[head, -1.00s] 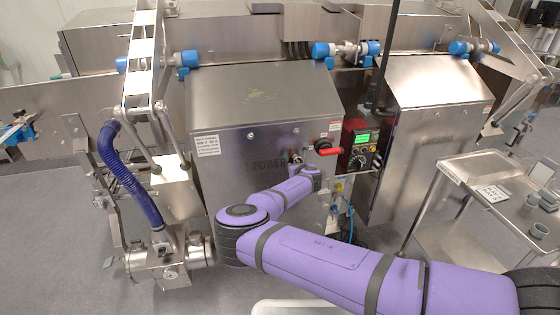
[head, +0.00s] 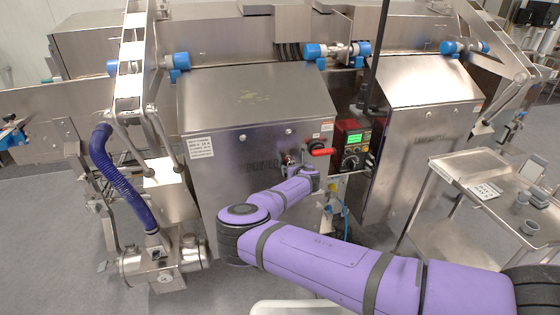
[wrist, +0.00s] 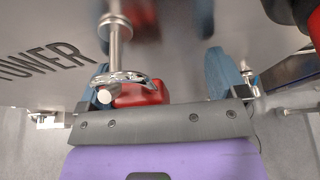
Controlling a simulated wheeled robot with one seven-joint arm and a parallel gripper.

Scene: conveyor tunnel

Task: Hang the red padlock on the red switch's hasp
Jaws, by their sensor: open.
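The red padlock (wrist: 140,94) shows in the wrist view, its red body partly hidden behind my gripper's edge. Its bright metal shackle (wrist: 128,79) lies by a steel peg (wrist: 118,40) on the cabinet front and seems to loop around it. My gripper (wrist: 158,78) is open, with blue fingers left and right; the padlock is between them, nearer the left finger. The red switch (head: 321,151) is at the cabinet's right edge, right of my gripper in the head view. A red part also shows at the wrist view's top right (wrist: 292,10). I cannot make out the hasp.
The steel cabinet (head: 225,175) marked POWER stands right before my gripper. A red control box (head: 352,140) is right of the switch. A steel cart (head: 470,165) with small items stands at right. A blue hose (head: 115,180) hangs at left.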

